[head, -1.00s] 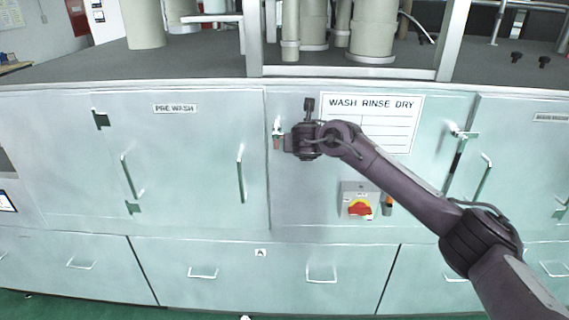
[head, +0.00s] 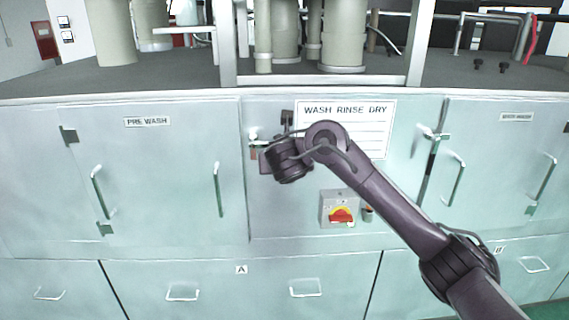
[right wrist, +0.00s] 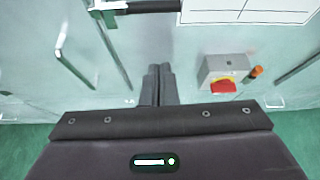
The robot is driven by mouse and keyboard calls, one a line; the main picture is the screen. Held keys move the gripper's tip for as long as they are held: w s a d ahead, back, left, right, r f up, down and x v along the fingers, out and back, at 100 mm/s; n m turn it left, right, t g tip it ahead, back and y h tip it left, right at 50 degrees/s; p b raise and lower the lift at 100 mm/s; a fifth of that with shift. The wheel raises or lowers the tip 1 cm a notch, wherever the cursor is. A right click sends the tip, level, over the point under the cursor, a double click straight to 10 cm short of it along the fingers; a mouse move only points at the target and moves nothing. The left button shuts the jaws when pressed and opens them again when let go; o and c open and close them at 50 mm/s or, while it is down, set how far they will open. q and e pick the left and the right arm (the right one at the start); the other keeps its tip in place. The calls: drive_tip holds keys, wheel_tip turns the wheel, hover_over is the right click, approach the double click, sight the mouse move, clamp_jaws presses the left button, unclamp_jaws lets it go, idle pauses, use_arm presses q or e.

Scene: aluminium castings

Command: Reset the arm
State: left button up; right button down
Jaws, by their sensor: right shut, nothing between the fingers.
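My right arm (head: 400,205) is dark purple and comes in from the lower right of the head view. It reaches up in front of the washing machine's cabinet (head: 270,215), with its wrist (head: 288,160) bent at the left of the "WASH RINSE DRY" sign (head: 372,112). In the right wrist view my right gripper (right wrist: 159,70) has its two dark fingers together with nothing between them. The fingers point towards the pale cabinet front. My left gripper is in neither view.
A red-and-yellow switch box (head: 339,210) sits on the cabinet below the sign; it also shows in the right wrist view (right wrist: 222,75). Door handles (head: 218,188) and drawer handles (head: 183,293) stick out. Grey pipes (head: 343,35) stand on top. Green floor (right wrist: 25,145) lies below.

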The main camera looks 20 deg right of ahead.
drive_tip(key=shift+d, duration=0.1)
drive_tip(key=s+a+f+m+g+y+b, duration=0.15)
drive_tip(key=f+m, duration=0.35)
drive_tip(key=f, duration=0.9)
drive_tip(key=s+a+f+m+g+y, duration=0.2)
drive_tip(key=s+f+m+g, duration=0.15)
drive_tip(key=f, duration=1.05)
drive_tip(key=s+a+f+m+g+y, duration=0.15)
drive_tip(key=f+m, duration=0.35)
drive_tip(key=f, duration=1)
drive_tip(key=s+d+f+m+g+b, duration=0.15)
drive_tip(key=s+f+m, duration=1.05)
drive_tip(key=s+f, duration=1.5)
drive_tip(key=s+d+f+m, duration=0.1)
drive_tip(key=s+f, duration=0.1)
drive_tip(key=s, duration=0.6)
drive_tip(key=s+d+f+m+g, duration=0.1)
drive_tip(key=s+f+m, duration=0.1)
drive_tip(key=s, duration=0.6)
drive_tip(key=s+d+f+m+g+h, duration=0.1)
drive_tip(key=s+f, duration=0.3)
drive_tip(key=s, duration=0.5)
drive_tip(key=shift+d+m, duration=0.3)
drive_tip(key=shift+m, duration=0.35)
